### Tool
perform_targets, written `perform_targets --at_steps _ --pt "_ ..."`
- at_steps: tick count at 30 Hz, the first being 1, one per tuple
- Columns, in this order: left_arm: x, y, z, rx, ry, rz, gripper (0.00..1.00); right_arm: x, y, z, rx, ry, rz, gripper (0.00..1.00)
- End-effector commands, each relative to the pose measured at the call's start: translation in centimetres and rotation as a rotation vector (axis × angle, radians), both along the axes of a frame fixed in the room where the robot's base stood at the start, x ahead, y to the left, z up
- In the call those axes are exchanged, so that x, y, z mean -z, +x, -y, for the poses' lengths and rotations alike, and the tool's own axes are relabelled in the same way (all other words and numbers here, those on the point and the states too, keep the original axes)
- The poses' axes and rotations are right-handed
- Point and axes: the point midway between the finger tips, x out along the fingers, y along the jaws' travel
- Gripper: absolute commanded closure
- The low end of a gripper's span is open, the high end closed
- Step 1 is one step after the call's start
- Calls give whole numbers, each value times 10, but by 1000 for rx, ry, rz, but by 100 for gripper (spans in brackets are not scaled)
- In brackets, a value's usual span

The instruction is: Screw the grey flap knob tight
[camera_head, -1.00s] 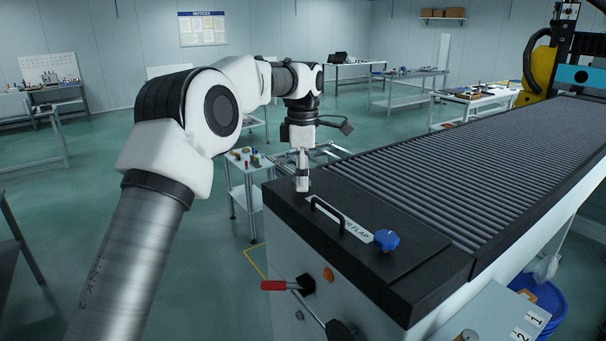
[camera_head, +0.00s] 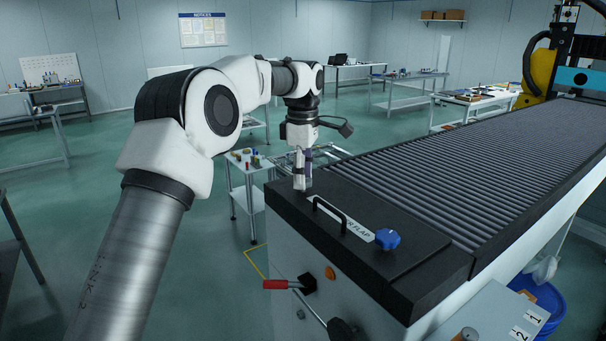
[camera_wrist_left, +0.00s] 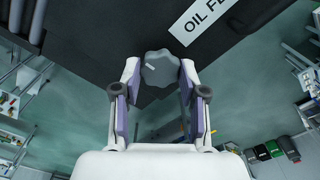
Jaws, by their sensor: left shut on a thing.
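The grey flap knob (camera_wrist_left: 161,69) is a lobed disc with a pale mark, at the dark flap's edge in the left wrist view. My left gripper (camera_wrist_left: 160,75) has its two fingers around it, one on each side, shut on it. In the head view my left gripper (camera_head: 301,184) points straight down at the far left corner of the black top, and its fingers hide the grey knob there. My right gripper does not show in either view.
A blue knob (camera_head: 387,239) and a black handle (camera_head: 329,213) stand on the flap beside a white label (camera_head: 358,231). A red-handled lever (camera_head: 276,284) and an orange button (camera_head: 330,273) are on the side panel. The roller conveyor (camera_head: 460,155) runs off to the right.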

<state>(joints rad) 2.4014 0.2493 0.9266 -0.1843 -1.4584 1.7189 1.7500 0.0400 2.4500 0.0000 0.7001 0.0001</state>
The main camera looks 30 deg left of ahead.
Motion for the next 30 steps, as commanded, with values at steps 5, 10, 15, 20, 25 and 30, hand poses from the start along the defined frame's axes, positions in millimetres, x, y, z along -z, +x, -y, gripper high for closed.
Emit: perform_targets --at_steps 5,10,15,20,25,30 --pt "4 -1 0 160 -1 -9 93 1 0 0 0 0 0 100" --pt "4 -1 0 323 -2 -10 93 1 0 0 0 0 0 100" --pt "4 -1 0 484 -3 -11 93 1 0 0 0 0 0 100" --pt "5 -1 0 636 -3 -11 93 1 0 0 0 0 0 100" --pt "5 -1 0 798 -4 -10 93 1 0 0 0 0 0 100" --pt "5 -1 1 959 -5 -11 92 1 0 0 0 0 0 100"
